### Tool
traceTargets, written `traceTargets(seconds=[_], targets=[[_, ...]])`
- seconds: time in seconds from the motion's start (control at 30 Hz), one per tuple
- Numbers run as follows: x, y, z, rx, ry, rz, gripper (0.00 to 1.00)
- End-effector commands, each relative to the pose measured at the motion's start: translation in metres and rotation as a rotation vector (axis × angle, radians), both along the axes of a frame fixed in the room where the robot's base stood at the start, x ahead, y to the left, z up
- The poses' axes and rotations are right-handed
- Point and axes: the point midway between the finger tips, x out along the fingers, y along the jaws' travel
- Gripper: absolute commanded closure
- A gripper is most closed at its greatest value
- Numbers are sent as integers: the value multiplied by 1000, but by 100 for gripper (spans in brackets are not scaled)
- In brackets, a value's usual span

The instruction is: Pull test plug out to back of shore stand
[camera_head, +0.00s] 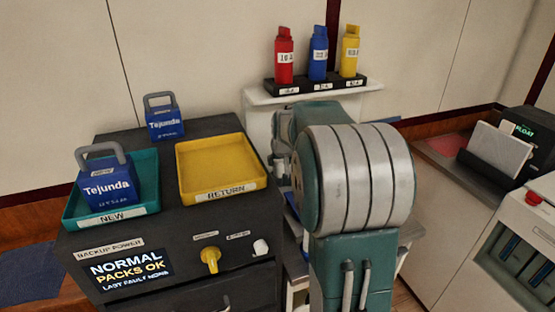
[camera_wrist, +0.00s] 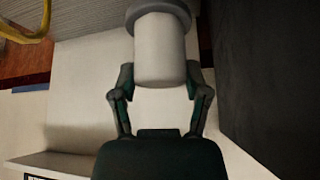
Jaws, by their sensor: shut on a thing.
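In the wrist view, my gripper (camera_wrist: 160,88) is shut around a pale cylindrical plug (camera_wrist: 165,50), with one finger on each side. The plug has a wider grey rim at its top in the picture. I take it for the test plug, but no label shows. In the head view, my green and silver arm covers the middle and hides the plug and most of my gripper. A grey stand top (camera_head: 410,232) shows partly behind my arm; I cannot tell if it is the shore stand.
A dark backup power cabinet (camera_head: 215,138) stands left, with a teal NEW tray (camera_head: 68,219), a yellow RETURN tray (camera_head: 262,180) and blue packs (camera_head: 108,188). Behind my arm, a white wall shelf (camera_head: 255,97) holds red, blue and yellow bottles. A counter with equipment (camera_head: 512,150) stands right.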

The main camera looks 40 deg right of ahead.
Motion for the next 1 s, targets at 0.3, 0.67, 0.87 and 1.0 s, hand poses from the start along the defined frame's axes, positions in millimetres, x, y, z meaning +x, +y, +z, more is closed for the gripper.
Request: traceTargets(seconds=[0.3, 0.67, 0.87, 1.0], targets=[[-15, 5, 9, 0, -1, -1, 95], [-16, 6, 25, -1, -2, 0, 95], [-15, 6, 33, -1, -2, 0, 95], [-15, 5, 39, -1, -2, 0, 95]])
